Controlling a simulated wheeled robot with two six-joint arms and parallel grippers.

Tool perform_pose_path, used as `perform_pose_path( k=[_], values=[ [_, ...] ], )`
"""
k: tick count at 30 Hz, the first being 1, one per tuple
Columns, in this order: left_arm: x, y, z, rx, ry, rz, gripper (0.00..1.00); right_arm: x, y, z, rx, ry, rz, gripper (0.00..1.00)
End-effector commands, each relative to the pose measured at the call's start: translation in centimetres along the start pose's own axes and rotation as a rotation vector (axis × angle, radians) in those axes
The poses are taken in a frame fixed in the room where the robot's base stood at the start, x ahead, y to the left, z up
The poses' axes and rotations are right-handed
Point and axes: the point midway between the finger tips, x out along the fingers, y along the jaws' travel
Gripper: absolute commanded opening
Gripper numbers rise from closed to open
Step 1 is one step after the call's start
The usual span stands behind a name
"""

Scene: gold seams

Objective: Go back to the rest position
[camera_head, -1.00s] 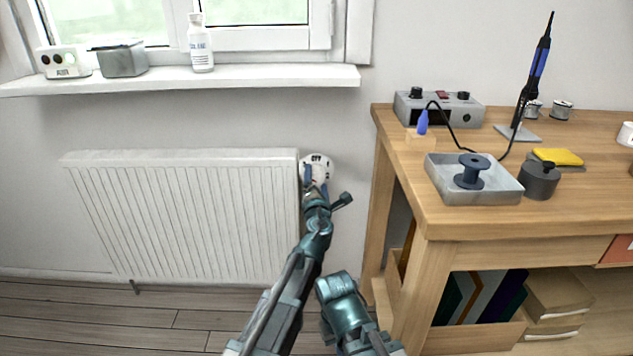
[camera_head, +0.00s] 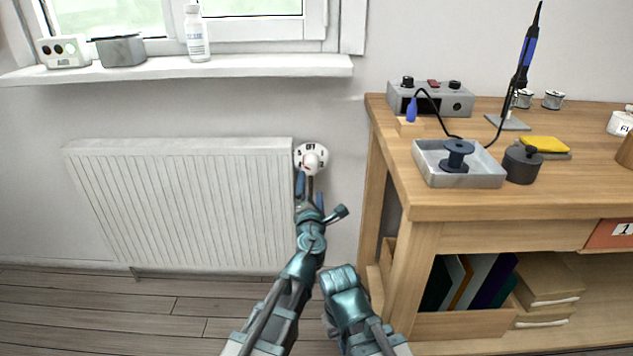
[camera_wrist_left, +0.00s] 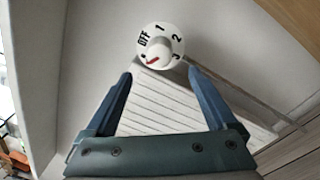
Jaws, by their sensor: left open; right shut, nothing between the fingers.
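My left gripper (camera_head: 310,190) is open and empty, just below the white radiator dial (camera_head: 312,149) in the head view. In the left wrist view the dial (camera_wrist_left: 160,32) is ahead of the open fingers (camera_wrist_left: 160,73), clear of both. It carries OFF and numbers, and a red mark shows on the lower left of its knob (camera_wrist_left: 158,53). In the head view my right arm (camera_head: 346,295) is folded low, beside my left arm. The fingers of my right gripper do not show.
The white radiator (camera_head: 185,205) is left of my left gripper. The wooden workbench (camera_head: 450,205) stands close on the right, with a soldering station (camera_head: 430,99) and metal tray (camera_head: 485,180). The window sill (camera_head: 250,67) juts out above. Bare wall lies between radiator and bench.

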Motion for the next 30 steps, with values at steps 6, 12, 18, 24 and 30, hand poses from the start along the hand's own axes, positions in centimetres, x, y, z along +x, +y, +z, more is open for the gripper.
perform_pose_path(
  k=[6, 12, 18, 24, 30],
  values=[
    [-2.5, 0.5, -0.9, 0.0, 0.002, 0.001, 0.9, 0.1, 0.0, 0.0, 0.001, 0.0, 0.0, 0.0],
    [-2.6, 0.5, -0.9, 0.0, 0.002, 0.001, 0.9, 0.1, 0.0, 0.0, 0.001, 0.0, 0.0, 0.0],
    [-2.6, 0.7, -1.4, -0.037, 0.017, 0.006, 0.9, 0.1, 0.0, 0.0, 0.0, 0.0, 0.0, 0.0],
    [-3.2, 2.5, -7.8, -0.555, 0.215, 0.098, 0.9, 0.1, 0.0, 0.0, 0.0, 0.0, 0.0, 0.0],
    [-6.5, 2.2, -17.7, -1.375, 0.532, 0.367, 0.9, 0.1, 0.0, 0.0, 0.0, 0.0, 0.0, 0.0]
  ],
)
